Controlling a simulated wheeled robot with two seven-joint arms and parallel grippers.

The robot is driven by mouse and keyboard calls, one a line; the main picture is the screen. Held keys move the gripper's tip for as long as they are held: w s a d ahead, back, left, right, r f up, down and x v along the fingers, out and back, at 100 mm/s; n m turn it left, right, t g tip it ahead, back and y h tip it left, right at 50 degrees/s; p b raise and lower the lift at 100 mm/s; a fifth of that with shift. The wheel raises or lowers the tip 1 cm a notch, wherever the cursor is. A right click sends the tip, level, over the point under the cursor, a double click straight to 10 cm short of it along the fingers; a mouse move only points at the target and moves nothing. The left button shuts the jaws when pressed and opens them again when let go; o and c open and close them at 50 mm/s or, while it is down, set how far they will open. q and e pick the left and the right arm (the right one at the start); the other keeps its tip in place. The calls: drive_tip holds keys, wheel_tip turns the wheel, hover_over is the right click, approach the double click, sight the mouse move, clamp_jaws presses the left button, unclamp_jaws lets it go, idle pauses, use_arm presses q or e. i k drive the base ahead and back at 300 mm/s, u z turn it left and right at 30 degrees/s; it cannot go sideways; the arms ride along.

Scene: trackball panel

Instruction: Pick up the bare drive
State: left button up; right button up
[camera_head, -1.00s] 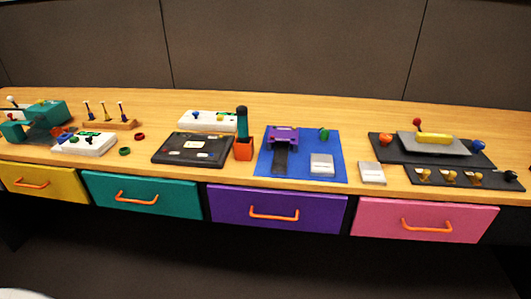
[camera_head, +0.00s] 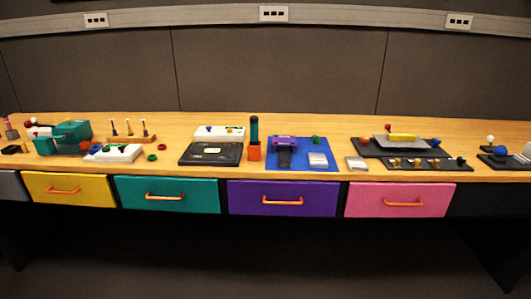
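Two small light grey, drive-like blocks show in the head view. One block (camera_head: 318,160) lies flat on the blue mat (camera_head: 303,164), near its right edge. The other block (camera_head: 356,163) lies on the bare wood near the table's front edge, between the blue mat and a black panel. I cannot tell from their looks which one is the bare drive. A purple bracket-like part with a dark strip (camera_head: 285,145) sits on the mat, left of the first block. Neither of my grippers is in view.
The long wooden table (camera_head: 345,127) has yellow, teal, purple (camera_head: 282,198) and pink drawers (camera_head: 400,200) below its front edge. An orange holder (camera_head: 254,153) with a dark upright handle stands left of the mat. Black panels with knobs (camera_head: 427,163) lie to the right.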

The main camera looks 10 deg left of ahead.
sight(316, 160)
drive_tip(key=z, duration=0.8)
drive_tip(key=i, duration=1.15)
drive_tip(key=u, duration=0.2)
